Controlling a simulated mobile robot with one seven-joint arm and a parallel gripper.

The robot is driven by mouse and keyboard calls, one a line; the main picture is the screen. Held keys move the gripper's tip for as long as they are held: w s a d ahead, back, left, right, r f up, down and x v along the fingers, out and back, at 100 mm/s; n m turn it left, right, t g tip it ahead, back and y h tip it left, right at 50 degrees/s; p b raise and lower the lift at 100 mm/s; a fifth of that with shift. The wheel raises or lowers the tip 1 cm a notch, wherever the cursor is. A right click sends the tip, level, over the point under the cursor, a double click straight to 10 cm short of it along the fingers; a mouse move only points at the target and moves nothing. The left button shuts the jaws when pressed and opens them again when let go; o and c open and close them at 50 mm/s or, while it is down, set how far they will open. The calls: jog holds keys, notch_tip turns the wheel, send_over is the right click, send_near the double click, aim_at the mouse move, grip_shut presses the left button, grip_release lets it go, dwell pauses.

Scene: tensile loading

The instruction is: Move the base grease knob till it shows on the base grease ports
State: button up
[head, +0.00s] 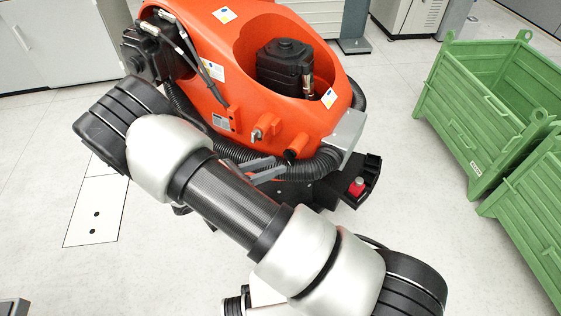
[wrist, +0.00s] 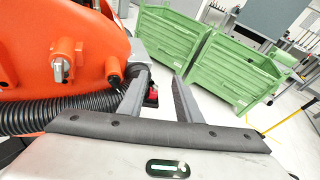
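I cannot tell for sure which is the grease knob and which the port. My gripper (wrist: 161,76) is open and empty, its fingers pointing right of both parts. In the head view my gripper (head: 279,165) is partly hidden behind my arm, just below the orange base.
A black ribbed hose (head: 315,165) runs under the bosses, close to my fingers. A red button (head: 357,186) sits on a black bracket to the right. Green crates (head: 490,100) stand at the right. The pale floor between is clear.

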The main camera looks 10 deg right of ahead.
jog(key=a+f+n+t+y+b, duration=0.1)
jog(key=a+f+n+t+b, duration=0.1)
jog(key=f+n+t, duration=0.4)
jog(key=a+f+n+t+y+b, duration=0.1)
jog(key=a+f+n, duration=0.2)
jog(key=f, duration=0.6)
jog(key=b, duration=0.3)
send_near(285, 156)
jog(key=shift+n, duration=0.3)
jog(key=x, duration=0.8)
jog(key=shift+d+f, duration=0.1)
jog(key=shift+d, duration=0.05)
jog(key=shift+c, duration=0.2)
grip_shut()
